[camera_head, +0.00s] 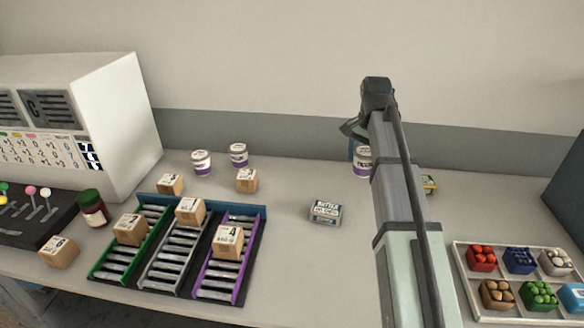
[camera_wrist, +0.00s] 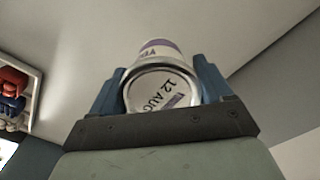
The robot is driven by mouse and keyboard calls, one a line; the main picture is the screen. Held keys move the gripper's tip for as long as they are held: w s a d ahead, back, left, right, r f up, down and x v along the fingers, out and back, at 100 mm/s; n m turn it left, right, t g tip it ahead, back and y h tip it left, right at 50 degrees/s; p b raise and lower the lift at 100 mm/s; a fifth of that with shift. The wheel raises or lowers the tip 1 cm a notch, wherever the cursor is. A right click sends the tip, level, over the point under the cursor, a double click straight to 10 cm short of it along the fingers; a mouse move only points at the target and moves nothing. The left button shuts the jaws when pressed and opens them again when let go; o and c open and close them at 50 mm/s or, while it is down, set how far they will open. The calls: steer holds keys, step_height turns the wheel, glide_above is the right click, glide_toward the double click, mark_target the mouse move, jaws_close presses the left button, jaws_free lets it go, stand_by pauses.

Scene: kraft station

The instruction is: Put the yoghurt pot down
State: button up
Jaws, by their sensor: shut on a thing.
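The yoghurt pot (camera_head: 363,160) is white with a purple band and is partly hidden behind my arm in the head view. In the wrist view the pot (camera_wrist: 163,88) shows its round base, printed "12 AUG", towards the camera. My gripper (camera_wrist: 158,75) is shut on it, with one blue finger on each side. The head view does not show clearly whether the pot touches the counter. Two similar white and purple pots, one on the left (camera_head: 202,163) and one on the right (camera_head: 238,155), stand at the back of the counter.
A butter pack (camera_head: 325,212) lies left of my arm, and a yellow-green pack (camera_head: 430,184) is just right of it. A sectioned tray (camera_head: 456,262) of coloured items is at right. A roller rack (camera_head: 257,211) with boxes is at left.

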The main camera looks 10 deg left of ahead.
steer(key=shift+w+a+m, duration=0.15)
steer(key=shift+w+a, duration=1.9)
steer(key=shift+a, duration=2.55)
steer(key=shift+w+a+m, duration=0.2)
steer(key=shift+w+a, duration=1.8)
steer(key=shift+a, duration=2.6)
steer(key=shift+w+a+m, duration=0.15)
steer(key=shift+w+a, duration=1.9)
steer(key=shift+a, duration=2.55)
steer(key=shift+f, duration=4.8)
steer(key=shift+f, duration=0.15)
steer(key=o, duration=1.1)
